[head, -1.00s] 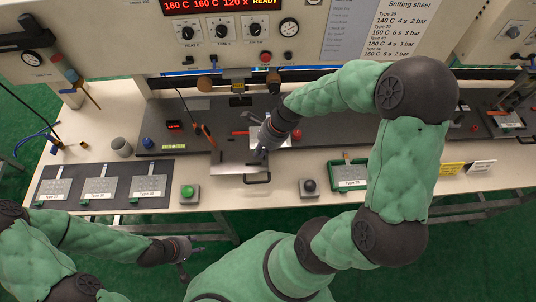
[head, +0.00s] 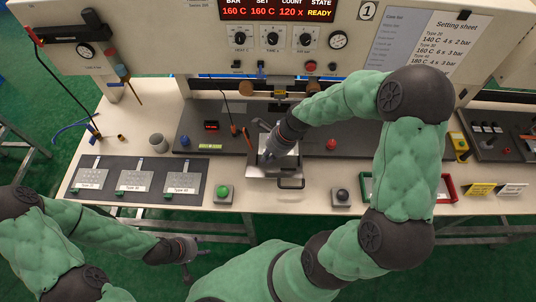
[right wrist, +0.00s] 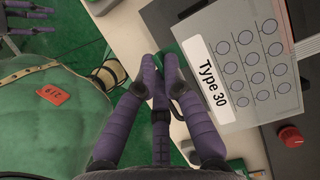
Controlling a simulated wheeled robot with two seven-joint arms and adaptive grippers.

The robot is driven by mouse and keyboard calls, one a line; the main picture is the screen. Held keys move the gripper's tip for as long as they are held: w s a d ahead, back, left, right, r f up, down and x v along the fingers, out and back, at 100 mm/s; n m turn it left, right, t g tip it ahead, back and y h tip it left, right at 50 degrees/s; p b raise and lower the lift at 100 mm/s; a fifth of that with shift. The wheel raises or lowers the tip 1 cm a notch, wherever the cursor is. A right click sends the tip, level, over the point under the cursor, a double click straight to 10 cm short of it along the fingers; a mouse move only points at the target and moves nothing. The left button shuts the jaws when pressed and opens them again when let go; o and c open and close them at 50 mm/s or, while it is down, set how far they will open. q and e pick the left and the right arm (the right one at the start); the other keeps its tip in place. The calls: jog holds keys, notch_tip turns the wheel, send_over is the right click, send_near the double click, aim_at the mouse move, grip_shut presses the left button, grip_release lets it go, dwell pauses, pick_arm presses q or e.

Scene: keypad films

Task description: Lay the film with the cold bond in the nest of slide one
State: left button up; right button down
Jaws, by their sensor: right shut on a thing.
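My right gripper (right wrist: 160,75) is shut on a flat film (right wrist: 245,65) labelled Type 30, printed with rows of circles, gripping its edge by the label. In the head view this gripper (head: 270,156) is above the metal slide (head: 287,170) with the black front handle, at the press. The hand hides most of the nest, and I cannot tell whether the film touches it. The film's bond is not readable here. My left gripper (head: 190,262) is open and empty, in front of the table, with its fingers spread.
A dark mat (head: 107,191) at left holds films labelled by type. A green button box (head: 223,194) and a black button box (head: 341,197) flank the slide's front. The press display reads READY.

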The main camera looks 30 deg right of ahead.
aim_at(265, 173)
jog(key=shift+f+b, duration=2)
jog(key=shift+f, duration=2.1)
jog(key=shift+f, duration=0.4)
jog(key=c, duration=1.3)
grip_release()
jog(key=shift+s, duration=0.1)
jog(key=shift+o, duration=0.2)
jog(key=v, duration=1.2)
